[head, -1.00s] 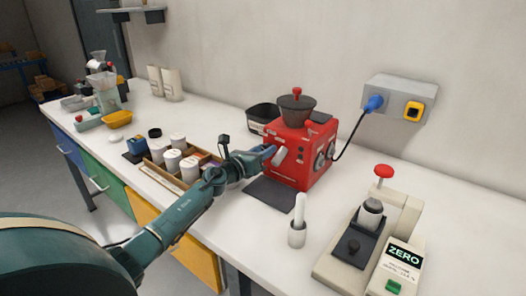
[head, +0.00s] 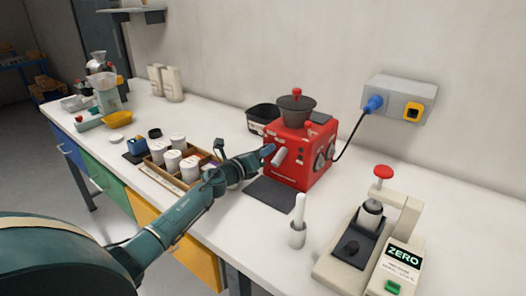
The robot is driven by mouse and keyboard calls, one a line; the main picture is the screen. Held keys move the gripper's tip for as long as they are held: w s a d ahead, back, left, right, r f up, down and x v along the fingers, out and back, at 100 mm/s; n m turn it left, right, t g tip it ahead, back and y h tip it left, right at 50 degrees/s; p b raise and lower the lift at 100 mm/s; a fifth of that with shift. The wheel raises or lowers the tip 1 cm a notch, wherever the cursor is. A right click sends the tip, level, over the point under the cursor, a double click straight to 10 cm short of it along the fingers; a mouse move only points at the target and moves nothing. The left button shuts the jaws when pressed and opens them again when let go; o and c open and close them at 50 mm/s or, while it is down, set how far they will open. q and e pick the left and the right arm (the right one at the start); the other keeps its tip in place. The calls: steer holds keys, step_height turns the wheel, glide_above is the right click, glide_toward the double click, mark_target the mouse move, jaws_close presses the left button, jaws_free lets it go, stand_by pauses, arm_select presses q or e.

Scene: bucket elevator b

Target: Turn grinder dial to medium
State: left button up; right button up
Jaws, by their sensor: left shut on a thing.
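The red grinder (head: 305,166) stands upright on the white bench, with a dark hopper (head: 296,108) and a red knob on top. A pale spout (head: 280,157) sticks out from its front. My left gripper (head: 266,151) is at the front left of the grinder, beside the spout. It is shut on what seems to be the grinder dial, which the fingers hide along with its setting marks. Round controls (head: 319,162) show on the grinder's right side. My right gripper is not in view.
A dark mat (head: 271,194) lies before the grinder. A cable runs to the wall socket (head: 399,101).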

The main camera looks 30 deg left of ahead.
arm_select(q)
steer(key=n+p, duration=0.1)
steer(key=n, duration=0.7)
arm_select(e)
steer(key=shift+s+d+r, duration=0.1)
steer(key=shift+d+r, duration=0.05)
arm_select(q)
steer(key=shift+f+n, duration=0.1)
steer(key=shift+n, duration=0.2)
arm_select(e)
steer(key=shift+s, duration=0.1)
arm_select(q)
steer(key=o, duration=0.7)
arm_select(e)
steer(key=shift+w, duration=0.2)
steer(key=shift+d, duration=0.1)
